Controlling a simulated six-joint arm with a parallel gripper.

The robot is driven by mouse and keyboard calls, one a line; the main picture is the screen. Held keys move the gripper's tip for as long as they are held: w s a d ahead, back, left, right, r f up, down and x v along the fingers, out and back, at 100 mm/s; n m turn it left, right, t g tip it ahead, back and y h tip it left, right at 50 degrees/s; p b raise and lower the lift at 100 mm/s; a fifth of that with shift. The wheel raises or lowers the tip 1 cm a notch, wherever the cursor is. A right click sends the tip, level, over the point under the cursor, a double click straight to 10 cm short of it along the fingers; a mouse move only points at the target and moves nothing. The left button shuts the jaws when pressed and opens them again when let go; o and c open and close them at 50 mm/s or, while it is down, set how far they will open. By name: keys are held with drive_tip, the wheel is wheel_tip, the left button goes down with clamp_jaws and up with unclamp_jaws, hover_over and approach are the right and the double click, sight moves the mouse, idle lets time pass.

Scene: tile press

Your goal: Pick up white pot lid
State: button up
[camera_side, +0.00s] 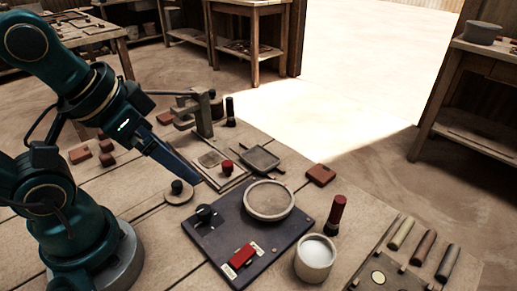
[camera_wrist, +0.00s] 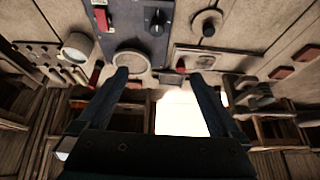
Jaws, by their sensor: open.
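A pale tan round lid with a dark knob (camera_side: 179,195) lies flat on the table in the side view, left of the dark blue plate. It also shows near the top of the wrist view (camera_wrist: 207,27). A pale pot (camera_side: 314,262) with a white inside stands at the front right, and it shows at the upper left in the wrist view (camera_wrist: 76,48). My gripper (camera_side: 205,181) is above the table close to the lid in the side view. In the wrist view its two fingers (camera_wrist: 160,75) are wide apart with nothing between them.
The dark blue plate (camera_side: 223,249) carries a round pan (camera_side: 269,200), a black knob and a red switch. A red-topped tool (camera_side: 336,214) stands beside it. A small press stand (camera_side: 203,115), red blocks and a row of rollers are around the table. Bare wood surrounds the lid.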

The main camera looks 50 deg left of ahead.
drive_tip(key=m, duration=0.2)
drive_tip(key=m+g, duration=0.4)
drive_tip(key=m, duration=0.4)
hover_over(176, 183)
drive_tip(key=w+d, duration=0.2)
wheel_tip(176, 183, down, 7)
drive_tip(key=shift+n+g, duration=0.5)
drive_tip(key=shift+g, duration=0.3)
drive_tip(key=f, duration=0.1)
drive_tip(key=s+a+f, duration=0.1)
drive_tip(key=f, duration=0.1)
drive_tip(key=shift+s+a+f, duration=0.1)
drive_tip(key=shift+s+a, duration=0.25)
drive_tip(key=shift+a, duration=0.05)
drive_tip(key=shift+s+a+f, duration=0.1)
drive_tip(key=shift+s+f, duration=0.05)
drive_tip(key=shift+f, duration=2.45)
drive_tip(key=c, duration=1.2)
drive_tip(key=shift+c, duration=0.2)
